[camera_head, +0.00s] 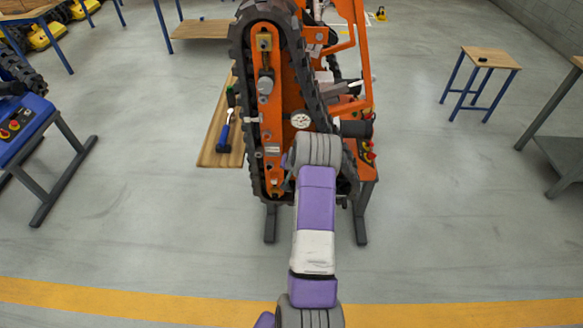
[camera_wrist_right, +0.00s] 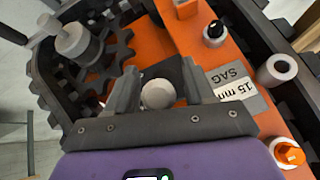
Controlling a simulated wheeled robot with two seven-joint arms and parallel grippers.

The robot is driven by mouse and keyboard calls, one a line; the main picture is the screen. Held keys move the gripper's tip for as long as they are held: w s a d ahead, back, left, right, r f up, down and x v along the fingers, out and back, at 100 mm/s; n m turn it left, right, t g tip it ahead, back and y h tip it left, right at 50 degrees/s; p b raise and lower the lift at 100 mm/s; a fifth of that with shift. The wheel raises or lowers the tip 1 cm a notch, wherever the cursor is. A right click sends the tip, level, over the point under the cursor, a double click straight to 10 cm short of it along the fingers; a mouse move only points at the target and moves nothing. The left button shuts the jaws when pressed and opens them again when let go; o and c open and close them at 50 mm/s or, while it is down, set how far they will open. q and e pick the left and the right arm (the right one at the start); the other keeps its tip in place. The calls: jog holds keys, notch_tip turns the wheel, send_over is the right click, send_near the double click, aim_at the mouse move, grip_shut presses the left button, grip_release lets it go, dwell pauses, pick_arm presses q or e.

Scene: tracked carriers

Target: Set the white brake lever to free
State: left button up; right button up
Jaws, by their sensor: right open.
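The tracked carrier (camera_head: 283,89) stands ahead, with an orange side frame and a black track around it. My right gripper (camera_wrist_right: 160,84) is open close to this side, its fingers on either side of a pale round knob (camera_wrist_right: 157,94) in front of a dark square plate. The knob could be the white brake lever seen end-on; I cannot tell, nor whether the fingers touch it. In the head view my right wrist covers this spot. My left gripper is out of view.
A toothed sprocket (camera_wrist_right: 100,62) is at left. A blue-handled tool (camera_head: 225,128) lies on a wooden board (camera_head: 210,150).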

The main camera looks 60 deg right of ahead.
jog(key=v, duration=0.7)
jog(key=shift+r+p, duration=0.25)
jog(key=shift+p, duration=0.2)
jog(key=shift+s+a, duration=0.1)
jog(key=shift+s, duration=0.05)
